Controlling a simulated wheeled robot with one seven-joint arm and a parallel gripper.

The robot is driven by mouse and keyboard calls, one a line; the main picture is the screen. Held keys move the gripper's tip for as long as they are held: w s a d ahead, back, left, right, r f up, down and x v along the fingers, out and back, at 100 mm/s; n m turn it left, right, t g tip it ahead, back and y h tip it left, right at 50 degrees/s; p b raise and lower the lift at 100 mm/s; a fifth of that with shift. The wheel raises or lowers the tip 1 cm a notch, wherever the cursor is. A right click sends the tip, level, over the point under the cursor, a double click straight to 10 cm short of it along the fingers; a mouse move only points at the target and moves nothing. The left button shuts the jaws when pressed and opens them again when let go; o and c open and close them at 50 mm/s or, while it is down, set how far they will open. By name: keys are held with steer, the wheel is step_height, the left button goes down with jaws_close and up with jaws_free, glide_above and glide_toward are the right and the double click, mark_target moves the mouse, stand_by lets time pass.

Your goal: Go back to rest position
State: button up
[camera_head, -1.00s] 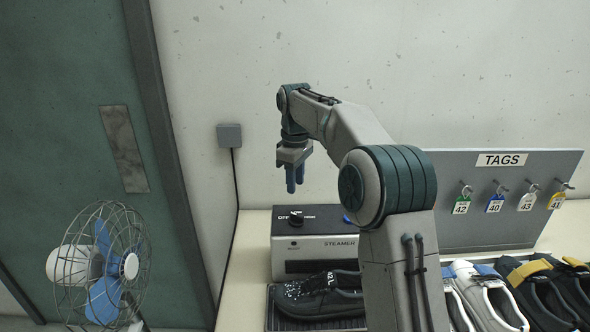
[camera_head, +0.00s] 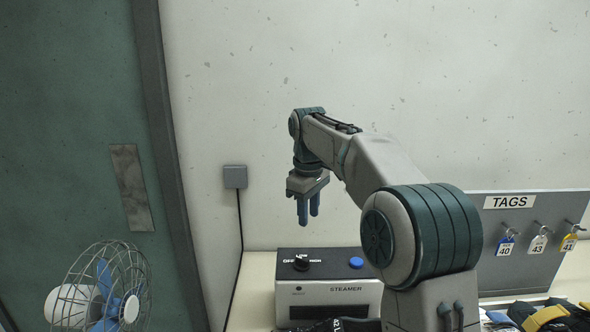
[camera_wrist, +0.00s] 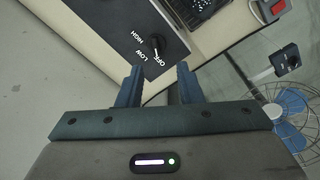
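My gripper (camera_head: 308,212) hangs in the air above the steamer, its two blue fingers pointing down. In the wrist view my gripper (camera_wrist: 158,85) has its fingers apart with a gap and nothing between them. The steamer (camera_head: 330,290) stands on the table against the wall. It has a black knob and a blue button. Its dark top panel with the OFF, LOW and HIGH marks (camera_wrist: 138,40) shows just beyond the fingertips in the wrist view. The knob points towards OFF in the wrist view. A dark shoe (camera_head: 345,325) shows only as a sliver at the bottom edge.
A grey TAGS board (camera_head: 520,265) with hanging numbered tags stands at the right, partly behind my arm. A caged fan (camera_head: 105,290) stands at the lower left before a green door (camera_head: 80,130). The air around my gripper is clear.

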steer(key=s+d+f+m+t, duration=0.1)
steer(key=s+d+f+m, duration=0.2)
steer(key=s, duration=0.7)
steer(key=s+d+f+m+t, duration=0.1)
steer(key=s+d+m, duration=0.3)
steer(key=s, duration=0.7)
steer(key=s+d+f+m+t, duration=0.1)
steer(key=s+d+f+m, duration=0.2)
steer(key=s, duration=0.7)
steer(key=shift+s+d+f+m, duration=0.3)
steer(key=shift+d+f+m, duration=0.1)
steer(key=shift+d+f, duration=0.35)
steer(key=shift+a, duration=0.1)
